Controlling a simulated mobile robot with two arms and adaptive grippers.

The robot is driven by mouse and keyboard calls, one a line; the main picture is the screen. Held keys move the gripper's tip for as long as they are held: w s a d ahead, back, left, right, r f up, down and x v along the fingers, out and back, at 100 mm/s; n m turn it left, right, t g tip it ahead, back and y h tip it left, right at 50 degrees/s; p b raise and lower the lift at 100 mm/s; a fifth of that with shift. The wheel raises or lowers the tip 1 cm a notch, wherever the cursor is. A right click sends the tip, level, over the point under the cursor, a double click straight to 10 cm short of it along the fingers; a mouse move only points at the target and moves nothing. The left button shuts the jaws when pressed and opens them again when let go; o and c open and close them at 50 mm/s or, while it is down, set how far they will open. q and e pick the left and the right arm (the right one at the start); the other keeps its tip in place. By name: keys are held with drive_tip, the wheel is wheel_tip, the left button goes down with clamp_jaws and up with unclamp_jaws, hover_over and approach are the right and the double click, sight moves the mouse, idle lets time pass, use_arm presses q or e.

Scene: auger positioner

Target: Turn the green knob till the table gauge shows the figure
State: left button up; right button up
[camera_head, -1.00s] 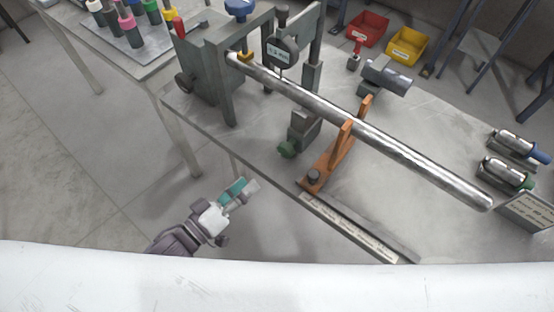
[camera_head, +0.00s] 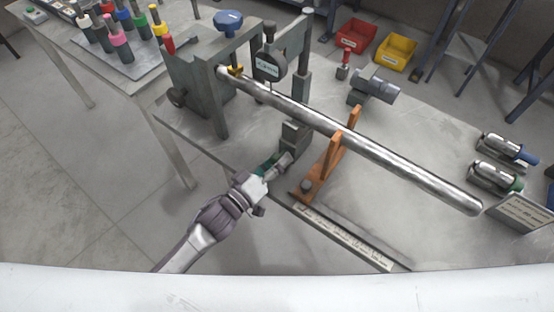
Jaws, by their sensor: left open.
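The green knob sits low on the near side of a dark grey block (camera_head: 295,135) at the table's front edge; it is mostly hidden behind my gripper's fingers. My left gripper (camera_head: 275,165) is open, with its fingers at the knob, one on either side as far as I can tell. Contact cannot be made out. The table gauge (camera_head: 268,68), dark and round with a pale display, hangs on a stand above a long metal bar (camera_head: 390,155). Its figure is too small to read. My right gripper is not in view.
An orange bracket (camera_head: 322,172) supports the bar just right of my gripper. A grey machine body with a blue knob (camera_head: 228,20) stands to the left. Red (camera_head: 356,37) and yellow (camera_head: 396,50) bins lie at the back. A labelled strip (camera_head: 340,236) runs along the front edge.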

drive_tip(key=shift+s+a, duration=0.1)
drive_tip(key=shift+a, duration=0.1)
use_arm(q)
drive_tip(key=shift+c, duration=1)
drive_tip(key=c, duration=0.7)
drive_tip(key=shift+r+m, duration=0.1)
drive_tip(key=shift+m, duration=0.3)
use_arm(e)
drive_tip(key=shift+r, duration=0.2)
